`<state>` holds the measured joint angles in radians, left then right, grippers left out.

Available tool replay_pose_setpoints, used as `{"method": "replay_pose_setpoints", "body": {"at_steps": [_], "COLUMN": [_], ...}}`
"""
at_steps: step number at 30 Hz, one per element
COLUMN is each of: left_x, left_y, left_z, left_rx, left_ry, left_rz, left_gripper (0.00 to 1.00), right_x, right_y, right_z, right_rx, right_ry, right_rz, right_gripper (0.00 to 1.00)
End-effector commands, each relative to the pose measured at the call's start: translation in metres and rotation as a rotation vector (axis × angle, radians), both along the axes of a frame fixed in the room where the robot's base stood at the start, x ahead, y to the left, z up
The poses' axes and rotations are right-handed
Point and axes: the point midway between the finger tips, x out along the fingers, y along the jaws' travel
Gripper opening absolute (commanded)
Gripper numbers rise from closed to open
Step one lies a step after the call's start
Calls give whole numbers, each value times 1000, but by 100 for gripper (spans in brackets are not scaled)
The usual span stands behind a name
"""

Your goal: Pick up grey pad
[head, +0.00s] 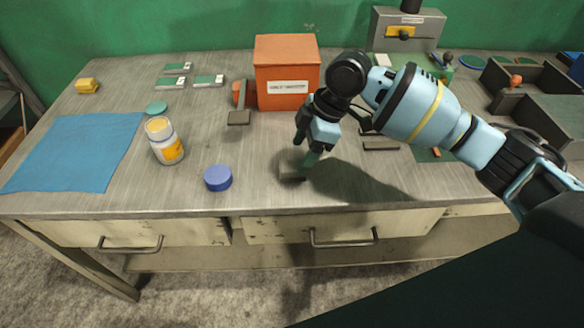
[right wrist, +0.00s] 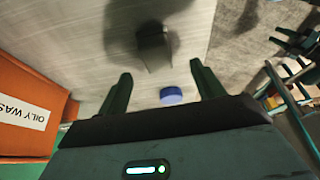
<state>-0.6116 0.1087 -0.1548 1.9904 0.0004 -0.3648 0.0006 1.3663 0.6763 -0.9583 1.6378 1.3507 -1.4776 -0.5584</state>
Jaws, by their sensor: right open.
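A small dark grey pad (head: 291,172) lies flat on the metal bench near its front edge; one of my fingers partly covers it in the head view. It also shows in the right wrist view (right wrist: 153,47), beyond the fingertips and roughly between their lines. My right gripper (head: 306,150) points down just above the pad; its fingers (right wrist: 160,70) are apart with nothing between them. I cannot tell the exact gap to the pad. My left gripper is not in view.
A blue lid (head: 218,178) lies left of the pad, with a white and yellow jar (head: 165,142) and blue cloth (head: 75,152) further left. An orange box (head: 287,72) stands behind. Another grey piece (head: 380,145) lies right of my gripper. Dark trays (head: 530,85) stand far right.

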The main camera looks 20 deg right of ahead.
Motion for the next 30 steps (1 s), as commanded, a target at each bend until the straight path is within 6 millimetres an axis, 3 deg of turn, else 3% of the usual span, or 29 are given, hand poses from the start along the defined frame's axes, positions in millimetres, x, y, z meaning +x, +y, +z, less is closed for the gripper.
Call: {"method": "replay_pose_setpoints", "body": {"at_steps": [8, 18, 27, 30], "left_x": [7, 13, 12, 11], "left_y": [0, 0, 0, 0], "left_z": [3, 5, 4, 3], "left_rx": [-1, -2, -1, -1], "left_ry": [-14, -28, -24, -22], "left_rz": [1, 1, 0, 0], "left_gripper": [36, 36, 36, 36], "right_x": [1, 7, 7, 7], "right_y": [5, 20, 21, 21], "right_z": [-12, -52, -56, -56], "right_rx": [0, 0, 1, 1], "right_ry": [1, 1, -1, -1], "right_rz": [0, 0, 0, 1], "right_gripper": [67, 67, 67, 56]}}
